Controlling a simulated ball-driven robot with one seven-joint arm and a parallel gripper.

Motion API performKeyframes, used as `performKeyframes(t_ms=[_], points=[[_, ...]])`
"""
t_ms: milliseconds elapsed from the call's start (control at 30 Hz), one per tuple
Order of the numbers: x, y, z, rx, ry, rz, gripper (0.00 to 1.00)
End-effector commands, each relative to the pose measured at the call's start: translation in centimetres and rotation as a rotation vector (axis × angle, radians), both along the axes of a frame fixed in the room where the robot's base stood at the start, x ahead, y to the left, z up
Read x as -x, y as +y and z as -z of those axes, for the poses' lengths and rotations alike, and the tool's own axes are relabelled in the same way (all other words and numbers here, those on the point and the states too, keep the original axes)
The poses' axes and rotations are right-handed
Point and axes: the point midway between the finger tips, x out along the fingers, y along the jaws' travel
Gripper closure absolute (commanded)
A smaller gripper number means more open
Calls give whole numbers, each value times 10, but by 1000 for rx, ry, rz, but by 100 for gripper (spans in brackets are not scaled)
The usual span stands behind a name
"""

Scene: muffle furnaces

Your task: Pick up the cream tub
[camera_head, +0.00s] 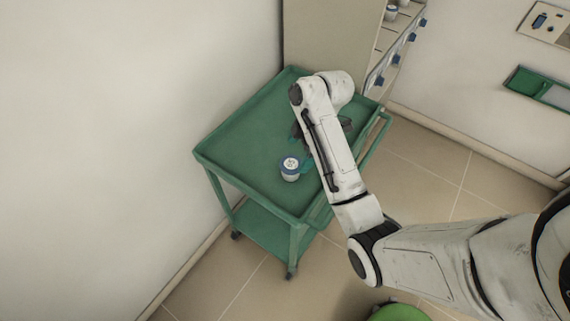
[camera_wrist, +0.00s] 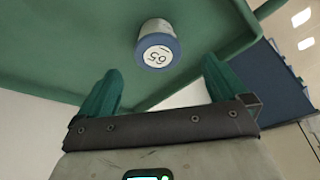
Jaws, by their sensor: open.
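The cream tub (camera_head: 290,173) is a small white tub with a blue-rimmed lid, standing on the top tray of the green cart (camera_head: 235,160). In the wrist view the tub (camera_wrist: 157,43) shows a round white label with dark marks, inside a blue rim. My gripper (camera_wrist: 160,88) is open, with its two green fingers apart and nothing between them. The tub lies beyond the fingertips, roughly centred between them in the picture. In the head view my arm partly hides the gripper, but a green finger shows close to the tub's right side.
The cart's raised rim surrounds the tray, and the rest of the tray is largely clear. A wall stands at the left. A tall cabinet (camera_head: 335,40) stands behind the cart, with shelves (camera_head: 390,45) holding small items beside it. A green wall panel (camera_head: 525,82) is at the right.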

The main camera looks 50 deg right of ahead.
Motion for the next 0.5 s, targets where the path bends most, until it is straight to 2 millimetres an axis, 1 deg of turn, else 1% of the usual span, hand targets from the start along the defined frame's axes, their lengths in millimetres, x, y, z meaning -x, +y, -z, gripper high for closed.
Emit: performKeyframes(t_ms=[33,200,433,500], points=[[-1,3,10,-3,5,-2,0],[-6,8,31,-2,4,-1,0],[-9,11,45,-1,3,-1,0],[-12,13,53,-1,4,-1,0]])
